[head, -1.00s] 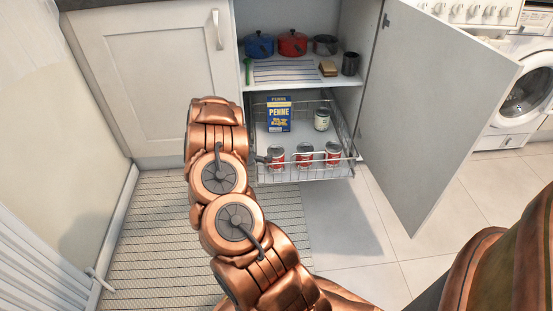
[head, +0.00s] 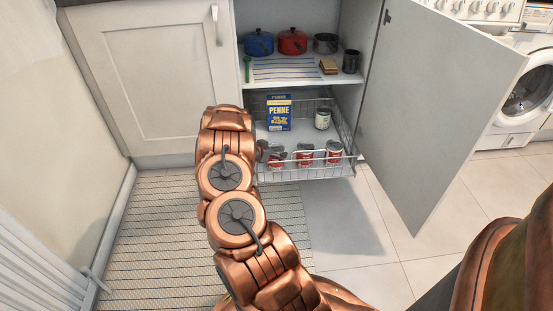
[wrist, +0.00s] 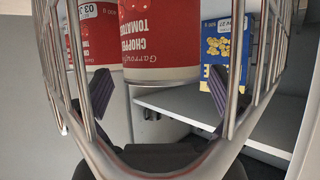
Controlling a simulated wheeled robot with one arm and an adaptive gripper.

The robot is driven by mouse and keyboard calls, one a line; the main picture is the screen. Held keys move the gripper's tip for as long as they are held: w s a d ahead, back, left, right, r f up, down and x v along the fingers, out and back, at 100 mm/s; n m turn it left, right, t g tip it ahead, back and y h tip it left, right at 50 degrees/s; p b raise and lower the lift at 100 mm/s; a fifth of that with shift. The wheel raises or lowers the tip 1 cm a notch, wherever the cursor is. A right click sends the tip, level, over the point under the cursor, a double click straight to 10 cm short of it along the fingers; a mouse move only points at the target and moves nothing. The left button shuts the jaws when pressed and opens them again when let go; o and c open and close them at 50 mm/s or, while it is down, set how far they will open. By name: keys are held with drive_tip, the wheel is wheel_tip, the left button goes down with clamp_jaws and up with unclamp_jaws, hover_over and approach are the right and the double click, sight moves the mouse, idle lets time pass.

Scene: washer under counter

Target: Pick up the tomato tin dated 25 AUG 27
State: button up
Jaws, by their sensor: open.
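Three red tomato tins stand along the front of the pulled-out wire basket in the head view: a left tin (head: 277,159), a middle tin (head: 305,156) and a right tin (head: 334,152). My gripper (head: 264,152) is at the left tin, largely hidden behind my arm. In the wrist view, upside down, my gripper (wrist: 160,98) is open, its two purple-padded fingers apart and empty. A large chopped tomatoes tin (wrist: 160,42) stands ahead between them; its date is cut off. A second tin (wrist: 98,38) has a partly visible date starting 03. I cannot read 25 AUG 27 anywhere.
The wire basket (head: 310,175) has raised wire sides close around my gripper. A blue penne box (head: 278,113) and a pale tin (head: 322,119) stand behind the tomato tins. The shelf above holds pots. An open cabinet door (head: 430,120) stands to the right.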

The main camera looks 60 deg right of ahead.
drive_tip(key=shift+c, duration=0.4)
drive_tip(key=c, duration=1.7)
